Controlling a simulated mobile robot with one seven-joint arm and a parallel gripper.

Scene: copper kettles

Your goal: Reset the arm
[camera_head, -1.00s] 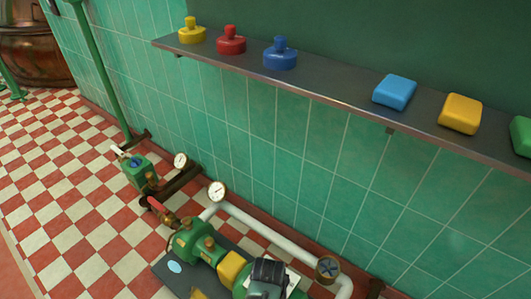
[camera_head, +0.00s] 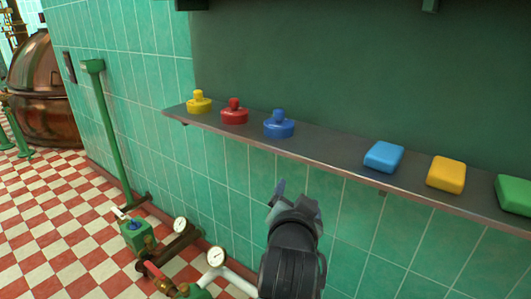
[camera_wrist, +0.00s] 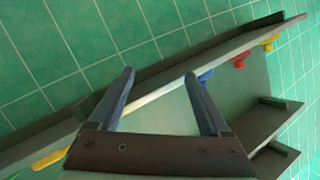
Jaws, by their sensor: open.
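My gripper (camera_head: 293,197) is in front of the green tiled wall, below the grey shelf and under the blue knobbed piece (camera_head: 279,124). In the wrist view my gripper (camera_wrist: 159,76) has its two fingers spread, with nothing held between them. A pale strip and the shelf's edge show beyond the fingers. The shelf (camera_head: 325,150) shows tilted in the wrist view, with small blue (camera_wrist: 205,76), red (camera_wrist: 239,63) and yellow (camera_wrist: 270,42) pieces along it.
The shelf holds a yellow (camera_head: 199,102) and a red knobbed piece (camera_head: 234,112), plus blue (camera_head: 384,157), yellow (camera_head: 446,174) and green blocks (camera_head: 514,194). Pipes with gauges (camera_head: 216,256) stand low by the wall. A copper kettle (camera_head: 42,95) is far left, beyond open checkered floor.

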